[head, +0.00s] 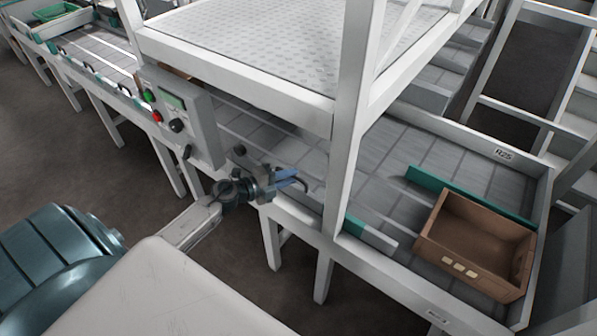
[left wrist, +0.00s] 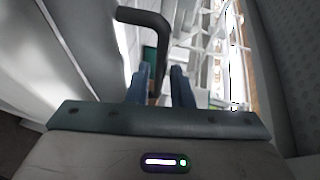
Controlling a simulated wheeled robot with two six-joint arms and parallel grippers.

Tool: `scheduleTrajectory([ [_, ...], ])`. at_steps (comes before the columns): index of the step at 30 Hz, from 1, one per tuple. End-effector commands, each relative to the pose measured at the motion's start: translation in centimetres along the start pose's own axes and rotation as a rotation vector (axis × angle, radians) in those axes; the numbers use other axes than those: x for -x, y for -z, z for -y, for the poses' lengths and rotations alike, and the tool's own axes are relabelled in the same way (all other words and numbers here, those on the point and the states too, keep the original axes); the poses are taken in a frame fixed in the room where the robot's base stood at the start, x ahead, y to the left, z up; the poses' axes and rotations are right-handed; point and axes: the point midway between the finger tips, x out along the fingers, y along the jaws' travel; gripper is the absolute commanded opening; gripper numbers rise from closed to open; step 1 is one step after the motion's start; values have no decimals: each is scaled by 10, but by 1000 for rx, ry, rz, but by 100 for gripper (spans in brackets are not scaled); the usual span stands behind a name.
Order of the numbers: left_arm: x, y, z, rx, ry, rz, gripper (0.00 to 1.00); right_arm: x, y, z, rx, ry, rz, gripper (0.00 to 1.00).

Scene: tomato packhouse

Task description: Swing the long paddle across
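A long green paddle (head: 470,197) slants across the grey belt at the right, behind the brown crate. A shorter green strip (head: 356,226) shows at the belt's near edge, beside the white post. My left gripper (head: 297,181) is at the near side of the belt, left of that post. In the left wrist view its two blue fingers (left wrist: 159,88) stand apart, with a dark bent handle (left wrist: 148,18) lined up between them. A gap shows beside the handle, and I cannot tell if they touch. What the handle joins is hidden. My right gripper is not in view.
The brown crate (head: 436,250) sits on the belt at the right end. A control box (head: 186,120) with buttons stands left of my gripper. The white frame post (head: 346,140) rises close on its right. A green crate (head: 58,12) is far left.

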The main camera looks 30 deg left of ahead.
Motion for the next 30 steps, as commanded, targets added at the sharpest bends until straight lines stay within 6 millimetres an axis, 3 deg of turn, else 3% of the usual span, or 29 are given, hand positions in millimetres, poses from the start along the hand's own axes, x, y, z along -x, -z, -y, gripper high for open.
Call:
scheduleTrajectory([
  [7, -31, 0, 0, 1, 1, 1, 20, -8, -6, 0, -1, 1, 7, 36],
  [18, -37, 0, -1, 1, -1, 0, 20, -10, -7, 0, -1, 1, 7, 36],
  [22, -37, 0, -1, 0, -1, 0, 0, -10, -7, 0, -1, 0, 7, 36],
  [30, -37, 0, 0, 1, 0, 2, 0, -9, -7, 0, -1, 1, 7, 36],
])
